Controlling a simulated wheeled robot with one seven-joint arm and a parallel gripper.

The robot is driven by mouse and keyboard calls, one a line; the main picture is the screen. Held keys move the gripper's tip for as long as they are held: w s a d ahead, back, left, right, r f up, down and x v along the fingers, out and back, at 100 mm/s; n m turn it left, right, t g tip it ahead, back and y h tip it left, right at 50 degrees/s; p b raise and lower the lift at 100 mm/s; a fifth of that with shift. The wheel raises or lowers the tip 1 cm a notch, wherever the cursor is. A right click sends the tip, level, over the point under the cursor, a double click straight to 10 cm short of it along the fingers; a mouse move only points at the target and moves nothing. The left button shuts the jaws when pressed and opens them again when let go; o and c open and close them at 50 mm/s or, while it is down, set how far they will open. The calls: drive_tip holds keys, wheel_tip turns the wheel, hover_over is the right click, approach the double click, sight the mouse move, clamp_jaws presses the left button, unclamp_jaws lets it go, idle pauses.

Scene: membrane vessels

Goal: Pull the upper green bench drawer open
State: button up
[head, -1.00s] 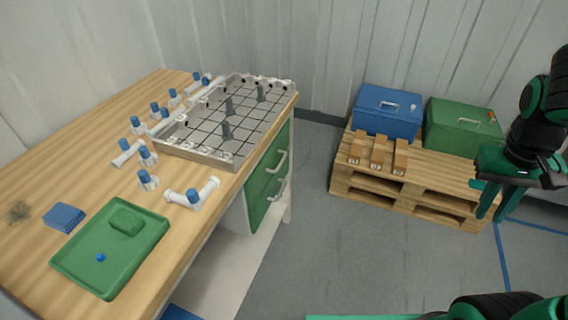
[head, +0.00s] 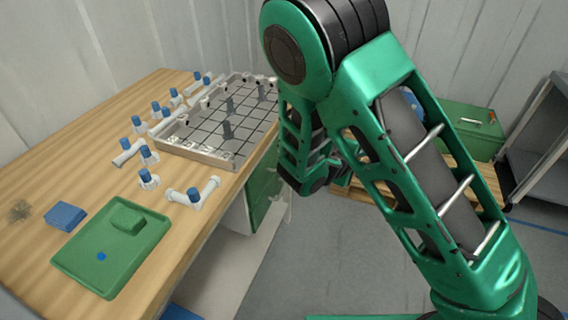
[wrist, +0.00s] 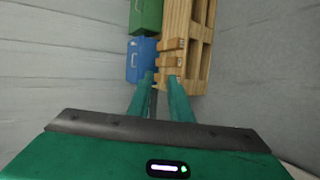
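The green bench drawers are under the right end of the wooden bench in the head view. A sliver of the upper green drawer (head: 267,168) shows beside my arm; its handle is hidden behind the arm. Part of the lower green drawer (head: 262,198) shows below it. Both fronts look flush with the bench, as far as they show. The drawers do not show in the wrist view.
The bench top (head: 90,120) holds a gridded metal tray (head: 215,150), several blue-capped fittings, a green tray (head: 75,262) and a blue block (head: 65,215). A grey shelf (head: 540,140) is right.

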drive_tip(key=a+f+n+t+y, duration=0.35)
drive_tip(key=a+n, duration=0.35)
drive_tip(key=a, duration=0.6)
drive_tip(key=a+f+n+t+y, duration=0.35)
drive_tip(key=a+f+n, duration=0.2)
drive_tip(key=a, duration=0.65)
drive_tip(key=shift+n+g+y, duration=0.25)
drive_tip(key=shift+g+y, duration=0.05)
drive_tip(key=shift+y, duration=0.1)
drive_tip(key=x, duration=0.9)
drive_tip(key=shift+w+a+r, duration=0.1)
drive_tip(key=shift+w+a, duration=0.05)
drive_tip(key=shift+c, duration=0.6)
